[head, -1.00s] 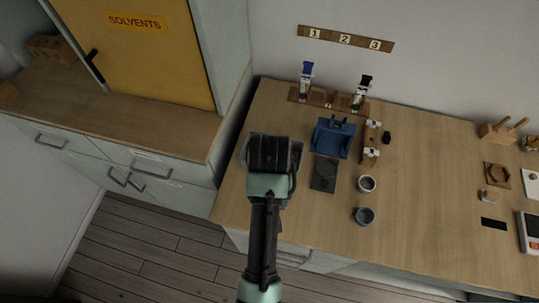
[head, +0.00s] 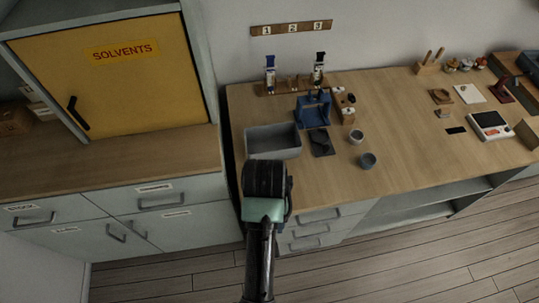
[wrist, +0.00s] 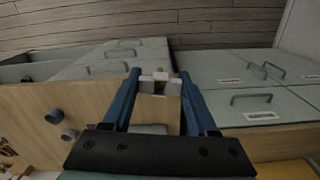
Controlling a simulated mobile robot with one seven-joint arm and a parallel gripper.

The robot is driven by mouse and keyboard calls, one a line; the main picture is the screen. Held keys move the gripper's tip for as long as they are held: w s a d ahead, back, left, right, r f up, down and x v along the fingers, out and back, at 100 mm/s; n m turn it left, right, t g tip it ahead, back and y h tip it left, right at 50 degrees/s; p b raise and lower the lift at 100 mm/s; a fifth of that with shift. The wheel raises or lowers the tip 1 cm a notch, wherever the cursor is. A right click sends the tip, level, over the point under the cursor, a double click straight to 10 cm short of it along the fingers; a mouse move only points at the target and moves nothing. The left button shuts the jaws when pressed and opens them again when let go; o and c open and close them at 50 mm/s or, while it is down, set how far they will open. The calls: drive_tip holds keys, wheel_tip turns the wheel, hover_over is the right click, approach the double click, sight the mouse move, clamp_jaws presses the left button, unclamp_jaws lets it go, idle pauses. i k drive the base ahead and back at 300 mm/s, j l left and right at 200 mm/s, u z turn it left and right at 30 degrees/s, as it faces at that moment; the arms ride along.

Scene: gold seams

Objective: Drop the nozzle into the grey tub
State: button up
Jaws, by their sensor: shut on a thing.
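The grey tub (head: 272,153) is an open rectangular bin at the left end of the wooden bench in the head view. My gripper's dark wrist hides part of its near side there, and the fingers are out of sight. In the wrist view my gripper (wrist: 160,86) is shut, its blue fingers closing with pale tips on a small brass-and-pale piece, the nozzle (wrist: 160,76). It is mostly covered by the tips. A grey patch of the tub (wrist: 151,129) shows behind the gripper's black crossbar. The nozzle is not seen inside the tub.
A blue stand (head: 313,107), a dark mat (head: 321,142) and two small grey cups, one (head: 368,161) nearer the front edge, stand right of the tub. A rack with two upright syringes is behind. A yellow solvents cabinet (head: 105,75) is at left. The mid-bench is clear.

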sight(277, 149)
drive_tip(key=k+j+z, duration=0.25)
drive_tip(key=i+l+z, duration=0.25)
drive_tip(key=i, duration=0.5)
drive_tip(key=i+j+z, duration=0.1)
drive_tip(key=i+z, duration=0.15)
drive_tip(key=i, duration=0.45)
